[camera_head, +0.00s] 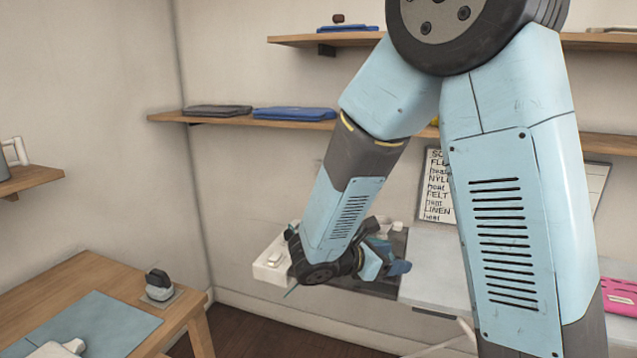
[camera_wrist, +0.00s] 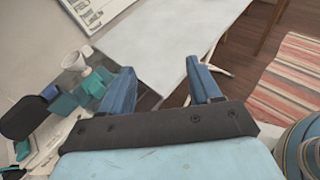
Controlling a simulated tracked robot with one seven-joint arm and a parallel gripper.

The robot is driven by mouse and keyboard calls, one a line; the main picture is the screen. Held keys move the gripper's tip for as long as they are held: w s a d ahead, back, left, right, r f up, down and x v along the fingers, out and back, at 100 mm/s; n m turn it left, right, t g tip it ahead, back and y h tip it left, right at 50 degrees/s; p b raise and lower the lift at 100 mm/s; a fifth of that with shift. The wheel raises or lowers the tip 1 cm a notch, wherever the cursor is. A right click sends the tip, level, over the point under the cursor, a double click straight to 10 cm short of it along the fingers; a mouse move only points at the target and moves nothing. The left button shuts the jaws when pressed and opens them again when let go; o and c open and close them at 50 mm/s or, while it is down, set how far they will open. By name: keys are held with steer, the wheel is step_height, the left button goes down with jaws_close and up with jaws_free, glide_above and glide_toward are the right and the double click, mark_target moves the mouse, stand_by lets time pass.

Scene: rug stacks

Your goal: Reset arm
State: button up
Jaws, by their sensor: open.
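My gripper (camera_wrist: 160,82) is open in the wrist view, its two blue fingers apart with nothing between them. In the head view my gripper (camera_head: 388,262) is at the end of my bent arm, near the back wall and by the light grey board (camera_head: 432,278). The board also shows in the wrist view (camera_wrist: 185,35) beyond the fingers. My arm hides part of the board and the wall behind it.
A wooden table (camera_head: 95,275) with a blue-grey mat (camera_head: 100,325) stands left. Wall shelves (camera_head: 175,117) hold folded items. A lettered sheet (camera_head: 438,187) hangs behind my arm. In the wrist view, a white cup (camera_wrist: 75,62) and teal pieces (camera_wrist: 93,83) are left, a striped rug (camera_wrist: 292,78) right.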

steer(key=s+d+r+m+g+y, duration=0.5)
steer(key=s+d+r+m, duration=0.1)
steer(key=s+d+m, duration=0.4)
steer(key=s+a+r+m+t+y, duration=0.2)
steer(key=s+r+m+t+y, duration=0.2)
steer(key=s+r+m+y, duration=0.3)
steer(key=shift+s+a+r+m+y, duration=0.3)
steer(key=shift+s+r+m, duration=0.6)
steer(key=shift+m, duration=2)
steer(key=shift+w+r, duration=0.1)
steer(key=shift+w, duration=0.1)
